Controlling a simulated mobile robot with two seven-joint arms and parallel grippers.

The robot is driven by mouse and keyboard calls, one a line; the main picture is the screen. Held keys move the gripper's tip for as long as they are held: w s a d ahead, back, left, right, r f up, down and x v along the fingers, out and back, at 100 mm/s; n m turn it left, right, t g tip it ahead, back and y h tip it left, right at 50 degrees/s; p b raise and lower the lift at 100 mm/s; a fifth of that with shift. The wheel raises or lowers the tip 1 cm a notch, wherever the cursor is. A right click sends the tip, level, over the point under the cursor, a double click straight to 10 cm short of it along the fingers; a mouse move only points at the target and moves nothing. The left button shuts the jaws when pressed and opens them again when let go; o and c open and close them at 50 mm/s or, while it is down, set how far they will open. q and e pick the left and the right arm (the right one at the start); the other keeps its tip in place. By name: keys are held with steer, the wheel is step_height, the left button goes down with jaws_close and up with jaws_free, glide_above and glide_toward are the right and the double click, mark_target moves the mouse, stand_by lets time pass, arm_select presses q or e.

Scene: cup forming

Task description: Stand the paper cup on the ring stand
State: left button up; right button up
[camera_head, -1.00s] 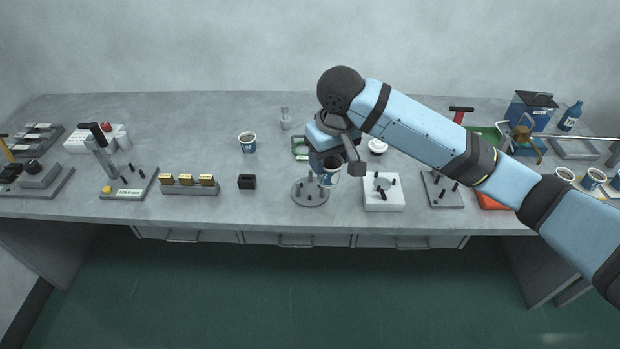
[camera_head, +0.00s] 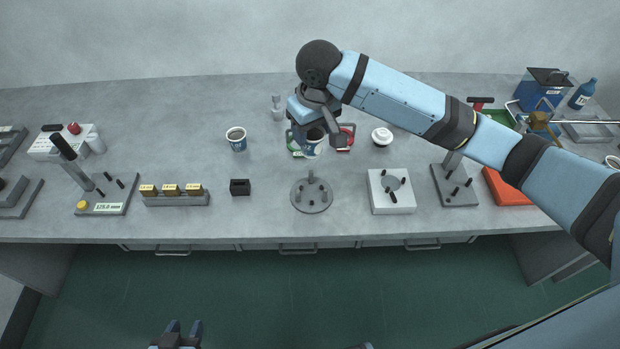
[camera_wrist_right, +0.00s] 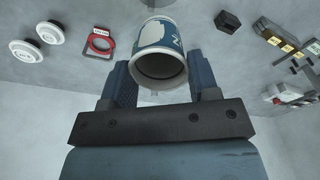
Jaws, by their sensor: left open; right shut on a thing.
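The paper cup (camera_head: 313,148), white and blue, is held in the air by my right gripper (camera_head: 314,132). In the right wrist view the cup (camera_wrist_right: 160,62) sits between the two fingers of the gripper (camera_wrist_right: 163,82), its dark open mouth facing the camera. A round grey stand (camera_head: 312,198) with an upright post is on the bench nearer to me; I take it for the ring stand. The cup is apart from it, above and behind it in the head view. My left gripper (camera_head: 178,335) is open and empty at the bottom edge, in front of the bench.
Another paper cup (camera_head: 236,142) stands to the left. A black block (camera_head: 240,187) is left of the stand, a white block with pegs (camera_head: 390,192) right of it. Several brass blocks (camera_head: 172,190) sit in a rack. Bench is clear just around the round base.

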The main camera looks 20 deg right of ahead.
steer(key=shift+f, duration=8.3)
steer(key=shift+s+f, duration=0.1)
steer(key=shift+f, duration=0.1)
